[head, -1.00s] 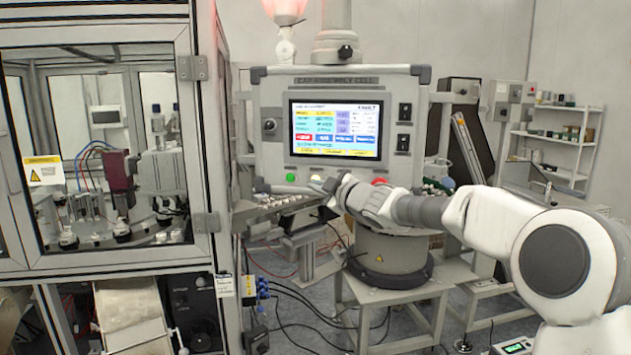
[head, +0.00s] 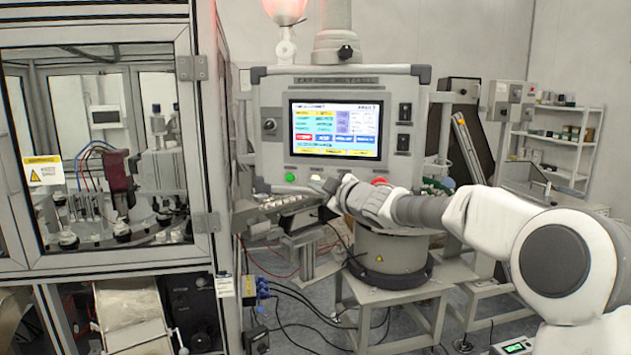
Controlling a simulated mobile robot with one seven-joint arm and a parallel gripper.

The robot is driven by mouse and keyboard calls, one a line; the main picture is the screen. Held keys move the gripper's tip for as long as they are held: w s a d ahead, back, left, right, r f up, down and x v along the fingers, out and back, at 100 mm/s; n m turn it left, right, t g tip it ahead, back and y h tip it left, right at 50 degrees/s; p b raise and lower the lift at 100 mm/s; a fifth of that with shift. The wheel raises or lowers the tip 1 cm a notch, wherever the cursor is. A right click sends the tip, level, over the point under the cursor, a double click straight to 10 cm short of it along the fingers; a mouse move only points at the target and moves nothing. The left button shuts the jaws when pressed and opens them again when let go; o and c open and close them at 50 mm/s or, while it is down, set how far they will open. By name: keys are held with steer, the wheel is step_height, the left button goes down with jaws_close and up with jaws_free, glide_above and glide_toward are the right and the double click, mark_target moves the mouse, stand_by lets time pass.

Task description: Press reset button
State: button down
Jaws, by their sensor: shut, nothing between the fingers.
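The control panel (head: 268,90) hangs in the middle of the head view, with a lit screen (head: 335,128). Along its lower edge are a green button (head: 290,178), a pale button (head: 315,178) and a red button (head: 380,181). I cannot read any button label, so I cannot tell which one is reset. My gripper (head: 331,186) is shut and empty, at the lower edge of the panel between the pale and red buttons. It hides part of the button row. I cannot tell whether its tips touch a button.
A metal feeder rail (head: 275,212) lies just below and left of my gripper. A round grey bowl base (head: 390,262) on a stand (head: 440,290) is under my arm. A glazed machine enclosure (head: 205,150) fills the left. Shelves (head: 565,135) stand far right.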

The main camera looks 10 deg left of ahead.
steer(key=shift+w, duration=0.1)
steer(key=shift+w+p, duration=0.35)
steer(key=shift+p, duration=0.2)
stand_by(0.4)
steer(key=shift+s+b, duration=0.3)
steer(key=shift+s, duration=0.15)
steer(key=s+b, duration=0.4)
steer(key=s, duration=0.2)
stand_by(0.5)
stand_by(0.5)
